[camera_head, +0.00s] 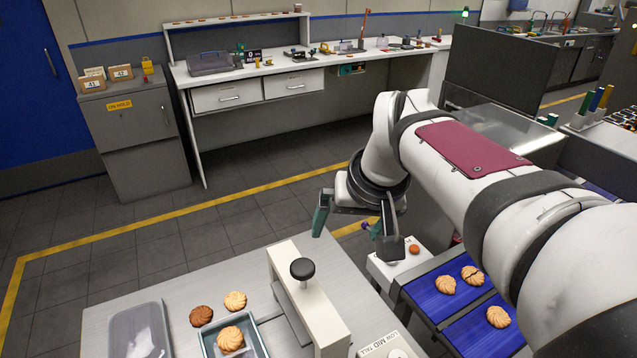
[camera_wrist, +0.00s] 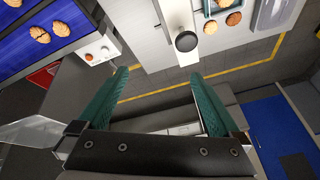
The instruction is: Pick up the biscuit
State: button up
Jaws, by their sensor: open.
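Golden ridged biscuits lie on the blue belt (camera_head: 437,296) at right in the head view: one at left (camera_head: 446,285), one at the back with a dark line across it (camera_head: 472,275), and one nearer (camera_head: 498,316). A golden biscuit (camera_head: 230,338) sits in a small grey-blue tray (camera_head: 262,343). Beside that tray a darker brown biscuit (camera_head: 201,316) and a golden biscuit (camera_head: 235,300) lie on the table. My gripper (camera_head: 350,222) is open and empty, raised beyond the table's far edge, apart from every biscuit. Its green fingers show spread in the wrist view (camera_wrist: 159,76).
A cream stand with a black knob (camera_head: 302,269) stands between tray and belt. A white box with an orange button (camera_head: 414,249) is beside the belt. A grey bin (camera_head: 112,318) holds something white. A workbench (camera_head: 270,66) and a grey cabinet (camera_head: 133,130) stand behind open floor.

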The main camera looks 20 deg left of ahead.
jog(key=w+a+f+n+g, duration=0.1)
jog(key=w+a+f+n, duration=0.1)
jog(key=a+f, duration=0.35)
jog(key=w+a+f+n+g, duration=0.1)
jog(key=w+a+f+n, duration=0.1)
jog(key=a, duration=0.6)
jog(key=n+h, duration=0.1)
jog(key=n, duration=0.3)
send_near(235, 299)
jog(key=shift+g, duration=0.4)
jog(key=f, duration=0.2)
jog(key=w+a+f, duration=0.1)
jog(key=f, duration=0.5)
jog(key=shift+w+a, duration=0.2)
jog(key=c, duration=0.8)
